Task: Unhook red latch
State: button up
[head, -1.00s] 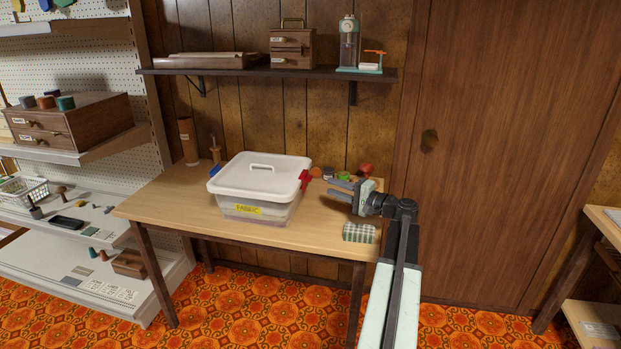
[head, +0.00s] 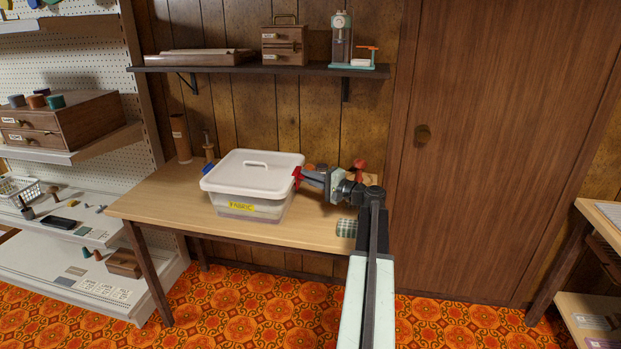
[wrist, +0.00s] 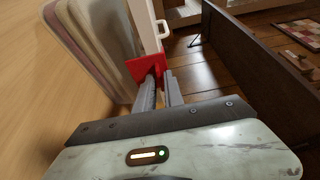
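The white lidded bin (head: 250,178) with a yellow FABRIC label stands on the wooden table. Its red latch (head: 297,176) is on the right side at the lid rim; it also shows in the wrist view (wrist: 147,68). A blue latch (head: 208,168) is on the left side. My gripper (head: 308,177) is right of the bin, its fingers pointing left at the red latch. In the wrist view, the fingertips (wrist: 160,80) are at the red latch, with a narrow gap between the fingers. I cannot tell whether they touch it. The lid is on the bin.
A green plaid block (head: 346,228) lies near the table's front right edge (head: 290,241). Several small spools sit behind my gripper. A brown cylinder (head: 181,138) and a wooden peg stand at the back left. A dark shelf (head: 250,70) hangs above the table.

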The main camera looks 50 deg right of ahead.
grip_shut()
jog(key=t+b, duration=0.1)
jog(key=b, duration=0.2)
jog(key=f+m+t+b, duration=0.1)
jog(key=b, duration=0.2)
jog(key=shift+s+d+t, duration=0.2)
jog(key=shift+s+t, duration=0.1)
jog(key=shift+s, duration=0.1)
jog(key=o, duration=0.5)
grip_release()
jog(key=shift+b, duration=0.3)
jog(key=r+v, duration=0.1)
jog(key=v, duration=0.9)
jog(key=r+v, duration=0.1)
jog(key=v, duration=0.3)
jog(key=shift+s+d+r+b, duration=0.2)
jog(key=shift+s+b, duration=0.1)
jog(key=shift+s, duration=0.35)
